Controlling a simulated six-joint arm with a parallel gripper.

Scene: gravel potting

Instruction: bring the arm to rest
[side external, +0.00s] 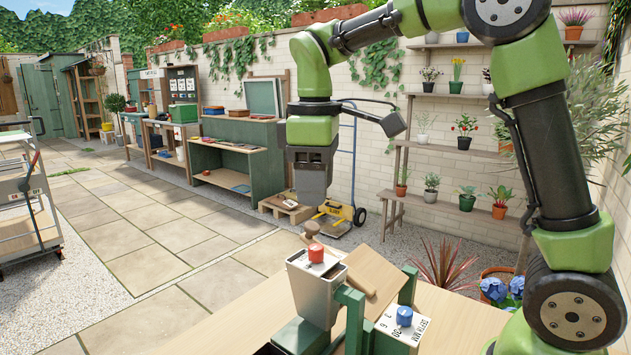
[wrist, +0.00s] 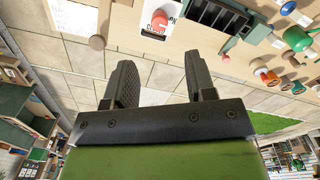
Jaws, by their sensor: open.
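My gripper (side external: 308,198) hangs pointing down in the side external view, in the air above and behind the wooden workbench (side external: 455,318). It is clear of the grey metal hopper (side external: 316,290) that stands on the bench below it. In the wrist view my gripper (wrist: 161,75) shows two dark fingers spread well apart. Nothing is between them. The bench with a red knob (wrist: 159,20) shows at the top of the wrist view, beyond the fingertips. Nothing touches the fingers.
The hopper carries a red knob (side external: 316,252), with a brown wooden knob (side external: 312,229) near it. A blue knob (side external: 404,315) sits on a white marked plate. Potted plants line wall shelves (side external: 455,147) at the right. A cart (side external: 27,205) stands far left. The paving between is clear.

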